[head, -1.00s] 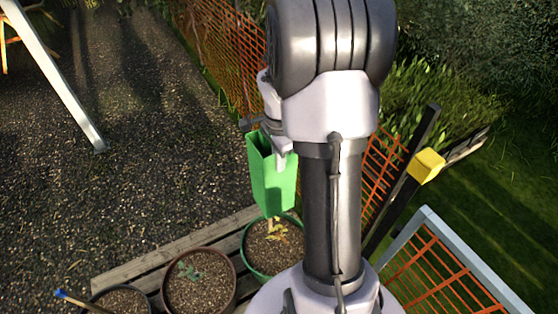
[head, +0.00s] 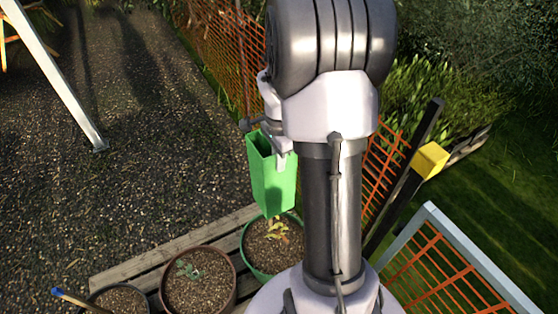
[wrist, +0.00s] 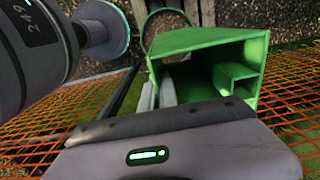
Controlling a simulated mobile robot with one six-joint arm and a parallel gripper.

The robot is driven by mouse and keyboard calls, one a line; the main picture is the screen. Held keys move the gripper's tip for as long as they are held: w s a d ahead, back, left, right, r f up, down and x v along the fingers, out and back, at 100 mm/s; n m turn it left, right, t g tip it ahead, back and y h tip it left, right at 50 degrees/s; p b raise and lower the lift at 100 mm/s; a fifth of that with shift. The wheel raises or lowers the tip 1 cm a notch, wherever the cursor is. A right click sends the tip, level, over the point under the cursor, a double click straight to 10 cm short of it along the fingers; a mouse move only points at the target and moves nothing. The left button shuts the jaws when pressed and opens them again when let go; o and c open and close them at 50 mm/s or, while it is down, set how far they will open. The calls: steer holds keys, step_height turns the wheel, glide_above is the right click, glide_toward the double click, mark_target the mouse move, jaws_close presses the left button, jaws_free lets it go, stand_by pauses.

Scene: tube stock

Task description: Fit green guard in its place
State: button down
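The green guard (head: 271,185) is a tall, hollow, open-topped sleeve. My gripper (head: 280,157) is shut on its upper edge, though my arm hides part of the grip. The guard hangs upright, its lower end close to a small yellow-leaved plant (head: 277,231) in a green-rimmed pot (head: 246,267). I cannot tell whether the guard touches the plant or pot. In the wrist view I look into the open top of the guard (wrist: 210,42), which has a small inner channel at the right. Pale gripper fingers (wrist: 157,92) sit at its left wall.
A brown pot (head: 233,285) with a small plant and a darker pot (head: 120,300) with a blue-tipped stick stand left of it on wooden slats (head: 165,257). Orange mesh fencing (head: 222,40) runs behind. A yellow block (head: 430,160) sits on a dark post at right. Gravel lies open at left.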

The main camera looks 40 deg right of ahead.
steer(key=b, duration=0.6)
glide_above(279, 205)
steer(key=shift+w+d+f, duration=0.1)
steer(key=shift+f, duration=3.55)
steer(key=shift+f+b, duration=3.25)
steer(key=shift+f, duration=0.45)
steer(key=shift+f+b, duration=2.8)
steer(key=shift+f, duration=0.95)
